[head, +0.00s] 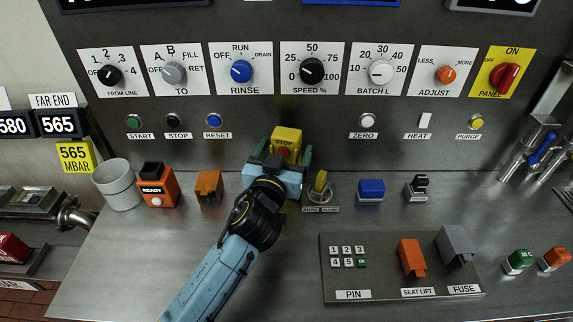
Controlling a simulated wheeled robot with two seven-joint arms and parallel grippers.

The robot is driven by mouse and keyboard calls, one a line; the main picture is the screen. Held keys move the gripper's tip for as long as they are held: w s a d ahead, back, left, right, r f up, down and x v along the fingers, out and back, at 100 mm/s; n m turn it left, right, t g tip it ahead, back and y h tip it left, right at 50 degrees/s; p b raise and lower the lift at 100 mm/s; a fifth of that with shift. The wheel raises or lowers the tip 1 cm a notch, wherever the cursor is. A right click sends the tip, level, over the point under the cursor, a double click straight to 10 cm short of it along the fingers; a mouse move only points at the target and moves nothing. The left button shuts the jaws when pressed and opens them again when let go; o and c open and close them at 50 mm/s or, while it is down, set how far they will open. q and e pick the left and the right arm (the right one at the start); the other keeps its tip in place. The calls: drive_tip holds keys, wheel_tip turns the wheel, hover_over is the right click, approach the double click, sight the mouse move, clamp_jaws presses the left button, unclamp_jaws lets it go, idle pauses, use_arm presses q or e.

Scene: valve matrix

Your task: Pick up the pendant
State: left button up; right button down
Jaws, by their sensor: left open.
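A yellow box with a red button and the word STOP, which looks like the pendant (287,135), stands at the back of the steel counter against the panel. My left gripper (281,153) reaches it from the front. Its green fingers are open, one on each side of the yellow box. The gripper body hides the lower part of the box, so I cannot tell whether the fingers touch it. My right gripper is not in view.
Left of the gripper stand an orange cover (208,187), an orange READY box (157,186) and a grey cup (118,184). A yellow key switch (320,187) and a blue block (370,190) are close on the right. A keypad plate (385,285) lies front right.

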use_arm(q)
drive_tip(key=x, duration=0.3)
drive_tip(key=shift+w, duration=0.2)
drive_tip(key=shift+w+d, duration=0.1)
drive_tip(key=shift+w, duration=0.05)
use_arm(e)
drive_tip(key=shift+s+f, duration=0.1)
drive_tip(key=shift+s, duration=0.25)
use_arm(q)
drive_tip(key=shift+c, duration=0.4)
drive_tip(key=c, duration=1.4)
drive_tip(key=shift+c, duration=0.7)
drive_tip(key=shift+r, duration=0.1)
